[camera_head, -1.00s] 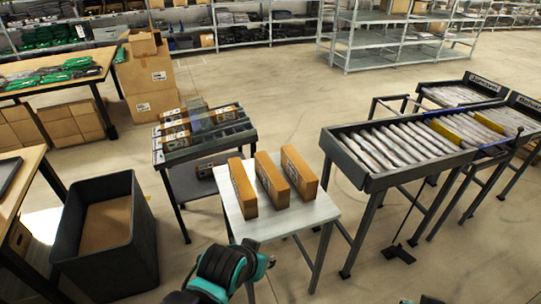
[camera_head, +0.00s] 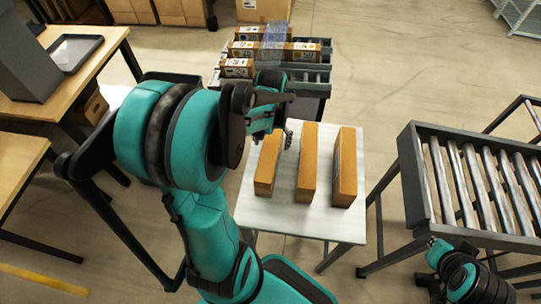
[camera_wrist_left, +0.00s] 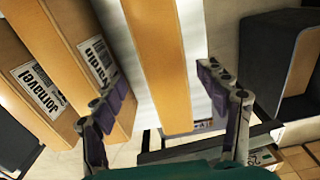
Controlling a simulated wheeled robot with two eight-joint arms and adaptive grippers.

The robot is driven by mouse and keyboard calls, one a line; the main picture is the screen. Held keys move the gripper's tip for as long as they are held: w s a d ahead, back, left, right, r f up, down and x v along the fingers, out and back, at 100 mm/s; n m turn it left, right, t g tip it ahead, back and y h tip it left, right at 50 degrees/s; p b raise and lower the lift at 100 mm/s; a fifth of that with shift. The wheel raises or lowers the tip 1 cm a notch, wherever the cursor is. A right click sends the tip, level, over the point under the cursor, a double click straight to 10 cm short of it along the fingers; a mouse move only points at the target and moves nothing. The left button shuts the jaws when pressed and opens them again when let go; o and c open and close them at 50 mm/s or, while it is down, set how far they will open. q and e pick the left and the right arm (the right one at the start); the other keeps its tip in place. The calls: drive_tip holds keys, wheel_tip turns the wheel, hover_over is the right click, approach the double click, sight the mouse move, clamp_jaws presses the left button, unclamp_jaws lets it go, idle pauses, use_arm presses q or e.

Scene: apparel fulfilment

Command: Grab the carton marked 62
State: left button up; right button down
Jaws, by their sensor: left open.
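Three orange-brown cartons stand on edge on a small white table (camera_head: 280,215): a left one (camera_head: 266,165), a middle one (camera_head: 307,165) and a right one (camera_head: 344,170). I cannot read 62 on any of them. My left gripper (camera_head: 286,120) is over the far end of the left carton. In the left wrist view my left gripper (camera_wrist_left: 163,88) is open, its fingers on either side of one carton (camera_wrist_left: 160,60), with no clear grip on it. Two other cartons with white labels, one reading "Jornavel" (camera_wrist_left: 38,88), lie to the left there.
A rack (camera_head: 315,88) with several boxes (camera_head: 250,50) stands behind the white table. A roller conveyor (camera_head: 415,180) stands to the right, with a gap between. Wooden tables (camera_head: 105,70) stand at the left.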

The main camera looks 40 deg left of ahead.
use_arm(q)
drive_tip(key=shift+w+a+f, duration=0.1)
drive_tip(key=shift+a+f, duration=0.2)
drive_tip(key=shift+f, duration=0.1)
drive_tip(key=shift+s+f+b, duration=0.25)
drive_tip(key=shift+f+b, duration=0.2)
drive_tip(key=shift+f, duration=0.5)
wheel_tip(320, 180, down, 6)
drive_tip(key=b, duration=0.2)
drive_tip(key=shift+r+b, duration=0.15)
drive_tip(key=shift+b, duration=0.2)
drive_tip(key=shift+r, duration=0.1)
drive_tip(key=c, duration=0.4)
clamp_jaws()
